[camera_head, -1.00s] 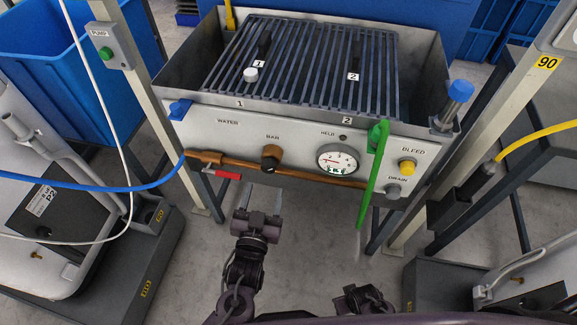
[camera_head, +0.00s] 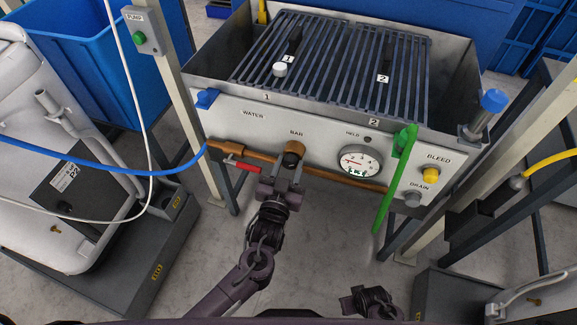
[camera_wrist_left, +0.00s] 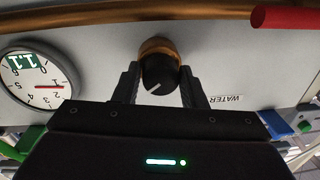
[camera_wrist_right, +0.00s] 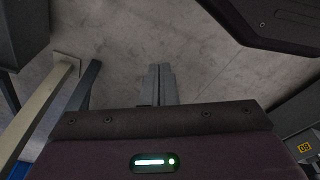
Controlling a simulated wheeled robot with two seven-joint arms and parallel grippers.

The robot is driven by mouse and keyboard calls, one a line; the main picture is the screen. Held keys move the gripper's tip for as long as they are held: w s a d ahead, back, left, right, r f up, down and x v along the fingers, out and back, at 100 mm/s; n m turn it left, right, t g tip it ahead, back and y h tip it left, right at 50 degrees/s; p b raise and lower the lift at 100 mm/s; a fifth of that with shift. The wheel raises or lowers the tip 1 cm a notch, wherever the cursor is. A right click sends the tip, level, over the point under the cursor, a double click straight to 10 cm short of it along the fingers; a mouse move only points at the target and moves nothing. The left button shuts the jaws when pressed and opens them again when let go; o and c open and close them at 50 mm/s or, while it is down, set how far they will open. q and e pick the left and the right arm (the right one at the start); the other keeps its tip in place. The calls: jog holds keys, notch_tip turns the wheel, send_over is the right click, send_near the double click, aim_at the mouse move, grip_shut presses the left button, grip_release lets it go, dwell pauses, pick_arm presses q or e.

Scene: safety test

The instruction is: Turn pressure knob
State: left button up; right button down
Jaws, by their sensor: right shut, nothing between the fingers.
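The pressure knob (camera_head: 292,157), black with a brass collar, sits under the BAR label on the white panel (camera_head: 325,139). My left gripper (camera_head: 289,170) is at the knob, its fingers pointing at the panel. In the left wrist view the knob (camera_wrist_left: 158,76) lies between the two open fingers (camera_wrist_left: 159,88), with a small gap visible on each side. A white mark shows on the knob's face. The round pressure gauge (camera_head: 360,161) is right of the knob; in the left wrist view the gauge (camera_wrist_left: 33,77) reads 1.1. My right gripper (camera_wrist_right: 158,84) is shut and empty above the floor.
A copper pipe (camera_head: 335,179) with a red lever (camera_head: 243,167) runs below the knob. A green lever (camera_head: 394,190) hangs in front of the panel right of the gauge.

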pick_arm(q)
jog(key=c, duration=0.5)
jog(key=shift+m+p, duration=0.55)
jog(key=shift+m, duration=0.25)
jog(key=m+p, duration=0.1)
jog(key=m, duration=0.2)
jog(key=shift+a+m+t+p, duration=0.1)
jog(key=shift+m+t+p, duration=0.4)
jog(key=shift+m, duration=1.4)
pick_arm(e)
jog(key=s+d+f, duration=0.1)
jog(key=s+f, duration=0.2)
jog(key=s, duration=0.3)
jog(key=shift+d+f, duration=0.3)
pick_arm(q)
jog(key=shift+f, duration=0.1)
pick_arm(e)
jog(key=shift+s+f, duration=0.1)
jog(key=shift+s, duration=0.1)
